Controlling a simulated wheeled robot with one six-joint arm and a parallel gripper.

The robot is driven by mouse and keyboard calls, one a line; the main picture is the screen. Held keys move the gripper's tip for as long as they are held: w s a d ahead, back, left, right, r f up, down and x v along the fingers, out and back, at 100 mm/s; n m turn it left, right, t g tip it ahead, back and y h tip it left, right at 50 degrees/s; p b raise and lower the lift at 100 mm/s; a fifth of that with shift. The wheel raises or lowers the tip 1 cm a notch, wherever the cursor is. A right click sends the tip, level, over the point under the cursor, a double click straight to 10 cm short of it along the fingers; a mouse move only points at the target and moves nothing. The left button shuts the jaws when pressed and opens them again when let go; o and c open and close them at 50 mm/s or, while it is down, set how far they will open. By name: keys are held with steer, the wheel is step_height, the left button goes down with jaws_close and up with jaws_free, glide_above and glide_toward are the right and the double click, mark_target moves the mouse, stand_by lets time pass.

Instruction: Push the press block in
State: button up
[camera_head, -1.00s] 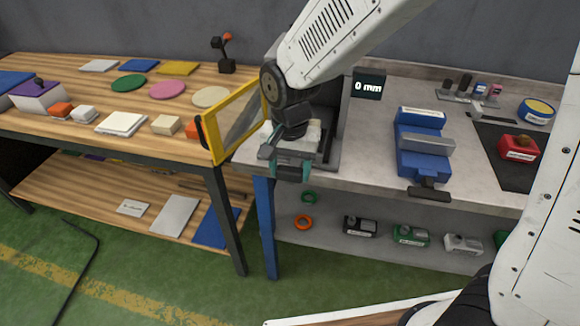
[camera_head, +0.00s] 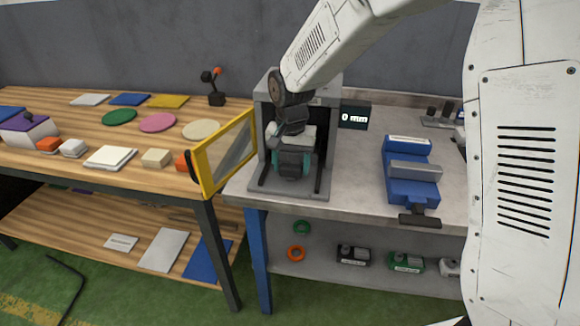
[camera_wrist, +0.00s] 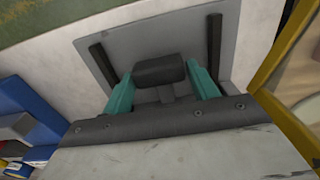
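The press block, a dark block (camera_wrist: 159,71), shows in the wrist view between the tips of my gripper's teal fingers (camera_wrist: 160,68). The fingers stand apart, one at each end of the block. I cannot tell whether they touch it. In the head view my gripper (camera_head: 291,165) hangs pointing down inside the front of the grey press frame (camera_head: 270,88), above its base plate (camera_head: 312,188). There the arm hides most of the block. Dark rails (camera_wrist: 103,68) run along both sides of the plate. The display (camera_head: 354,117) reads 0, its unit blurred.
A yellow-framed clear door (camera_head: 200,175) stands open to the left of the press. A blue vise (camera_head: 410,180) sits to the right, with bare bench between. The wooden table (camera_head: 120,175) on the left holds discs and blocks. Shelves lie below.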

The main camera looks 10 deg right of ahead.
steer(key=shift+o, duration=1.1)
steer(key=shift+w+d, duration=0.1)
step_height(320, 180, up, 8)
steer(key=shift+f, duration=0.1)
